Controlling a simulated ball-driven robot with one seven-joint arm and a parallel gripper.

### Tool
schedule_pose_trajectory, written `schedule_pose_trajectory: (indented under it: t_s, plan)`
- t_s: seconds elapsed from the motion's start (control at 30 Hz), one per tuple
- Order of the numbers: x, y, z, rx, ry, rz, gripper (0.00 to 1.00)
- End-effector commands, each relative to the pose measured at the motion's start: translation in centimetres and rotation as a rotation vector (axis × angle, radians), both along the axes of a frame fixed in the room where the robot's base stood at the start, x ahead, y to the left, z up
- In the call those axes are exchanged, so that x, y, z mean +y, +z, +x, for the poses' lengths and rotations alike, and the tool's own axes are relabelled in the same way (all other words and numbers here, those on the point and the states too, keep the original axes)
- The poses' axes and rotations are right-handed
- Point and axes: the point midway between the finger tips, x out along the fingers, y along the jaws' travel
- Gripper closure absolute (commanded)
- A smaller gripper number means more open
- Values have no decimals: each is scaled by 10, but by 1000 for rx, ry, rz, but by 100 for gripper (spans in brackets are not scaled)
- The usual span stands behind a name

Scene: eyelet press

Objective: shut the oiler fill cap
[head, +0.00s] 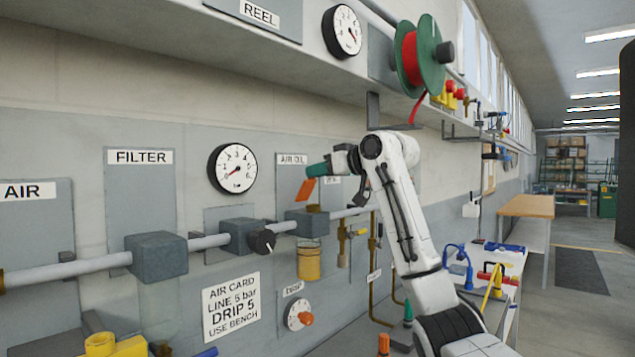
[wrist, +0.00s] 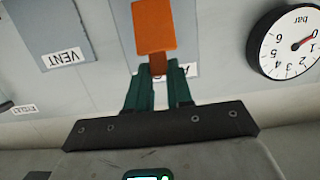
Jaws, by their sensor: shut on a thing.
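The oiler is a grey block (head: 300,226) on the pipe, with an amber bowl (head: 309,262) below it. Its orange fill cap (head: 305,189) stands raised and tilted above the block, so it is open. The cap shows as an orange plate in the wrist view (wrist: 154,26), with a narrower stem toward my fingers. My gripper (head: 318,170) has green fingers and is at the upper part of the cap. In the wrist view my gripper (wrist: 158,72) is shut on the cap's narrow stem. The cap's hinge is too small to make out.
A pressure gauge (head: 233,169) is on the wall to the left. A black-knobbed regulator block (head: 240,235) sits left of the oiler. A drip dial (head: 298,314) is below. The reel (head: 418,56) hangs above right. A side table with tools (head: 490,265) stands right.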

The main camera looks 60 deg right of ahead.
Motion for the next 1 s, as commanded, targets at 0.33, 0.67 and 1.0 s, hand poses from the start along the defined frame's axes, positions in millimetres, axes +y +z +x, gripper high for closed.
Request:
schedule_pose_trajectory:
  t_s: [0.33, 0.67, 1.0]
  plan:
    - [6, -35, -22, -327, 0, -77, 100]
    - [9, -63, -36, -626, -2, -149, 100]
    - [9, -83, -40, -751, -3, -183, 100]
